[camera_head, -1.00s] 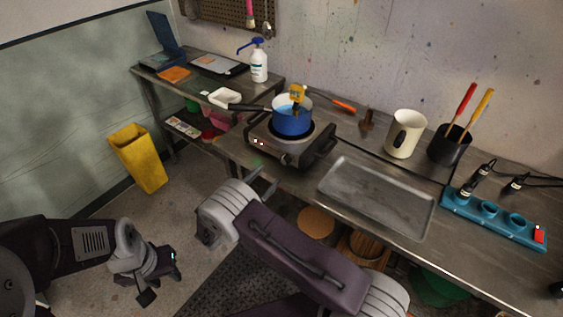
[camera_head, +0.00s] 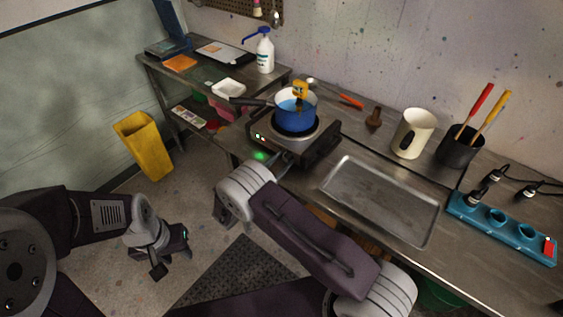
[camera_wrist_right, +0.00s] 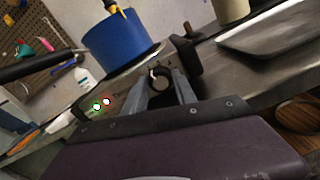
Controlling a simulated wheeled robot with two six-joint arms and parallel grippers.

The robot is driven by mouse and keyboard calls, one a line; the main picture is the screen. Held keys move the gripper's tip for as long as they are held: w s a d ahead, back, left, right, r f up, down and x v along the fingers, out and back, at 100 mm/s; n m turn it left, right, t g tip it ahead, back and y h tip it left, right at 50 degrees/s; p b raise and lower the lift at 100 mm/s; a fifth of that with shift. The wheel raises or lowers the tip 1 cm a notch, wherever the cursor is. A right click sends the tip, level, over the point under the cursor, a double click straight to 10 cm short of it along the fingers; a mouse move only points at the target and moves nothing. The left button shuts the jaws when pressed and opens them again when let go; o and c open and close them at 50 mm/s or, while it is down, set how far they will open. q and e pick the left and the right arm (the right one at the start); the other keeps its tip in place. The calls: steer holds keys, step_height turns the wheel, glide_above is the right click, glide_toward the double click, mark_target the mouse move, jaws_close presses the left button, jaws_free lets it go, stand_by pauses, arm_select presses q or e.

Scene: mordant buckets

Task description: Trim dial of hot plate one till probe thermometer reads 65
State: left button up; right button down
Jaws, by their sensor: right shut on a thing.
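The hot plate (camera_head: 320,148) stands at the bench's front edge with a blue pot (camera_head: 295,119) on it. A yellow probe thermometer (camera_head: 300,88) stands in the pot; its reading is too small to make out. In the right wrist view the dark round dial (camera_wrist_right: 161,75) with a pale mark is on the hot plate's front, between the fingers of my right gripper (camera_wrist_right: 163,88), which is shut on it. In the head view my right gripper (camera_head: 283,161) is at the plate's front, partly hidden by my arm. My left gripper (camera_head: 172,257) hangs over the floor, its jaws unclear.
Green and red lights (camera_wrist_right: 102,104) glow on the plate's front. A metal tray (camera_head: 340,195) lies to its right, with a cream jug (camera_head: 425,126) and a black tool pot (camera_head: 455,152) behind. A yellow bin (camera_head: 145,147) stands on the floor at left.

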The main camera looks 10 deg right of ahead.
steer(key=shift+f, duration=0.1)
steer(key=m+b, duration=0.3)
steer(key=m, duration=0.1)
steer(key=shift+d+f, duration=0.1)
steer(key=shift+m+b, duration=1.2)
steer(key=shift+m, duration=0.3)
steer(key=shift+r, duration=0.2)
steer(key=c, duration=1.2)
jaws_free()
steer(key=shift+c, duration=0.2)
steer(key=shift+o, duration=1.2)
steer(key=shift+w+d+f, duration=0.1)
steer(key=shift+w+f, duration=0.05)
steer(key=shift+w, duration=0.05)
steer(key=shift+s, duration=0.15)
